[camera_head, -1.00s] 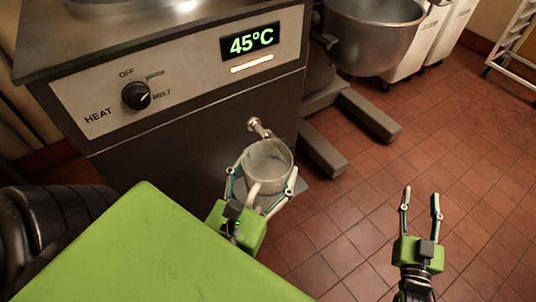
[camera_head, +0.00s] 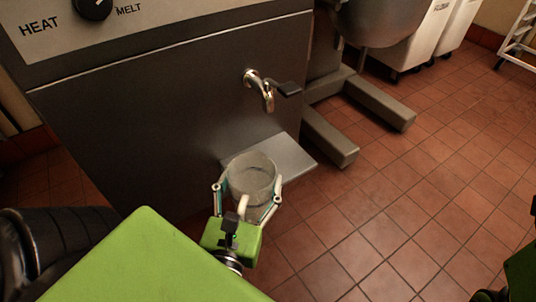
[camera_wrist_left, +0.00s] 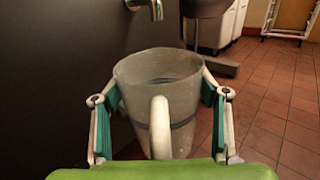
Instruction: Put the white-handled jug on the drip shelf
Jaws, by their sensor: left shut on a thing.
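The jug (camera_head: 252,172) is grey and translucent with a white handle (camera_head: 243,207) facing me. My left gripper (camera_head: 248,192) is shut on the jug from both sides and holds it upright. The drip shelf (camera_head: 284,158) is a flat metal plate on the machine's front, below the tap (camera_head: 262,90). The jug covers part of the shelf's near side; I cannot tell whether it touches the shelf. Only a bit of my right gripper's green body shows at the lower right edge.
The dark machine front (camera_head: 170,110) rises behind the shelf, with a heat knob (camera_head: 92,6) above. A mixer's metal legs (camera_head: 375,104) stand to the right on the tiled floor (camera_head: 400,200). The floor in front of them is clear. White bins (camera_head: 428,40) stand further back.

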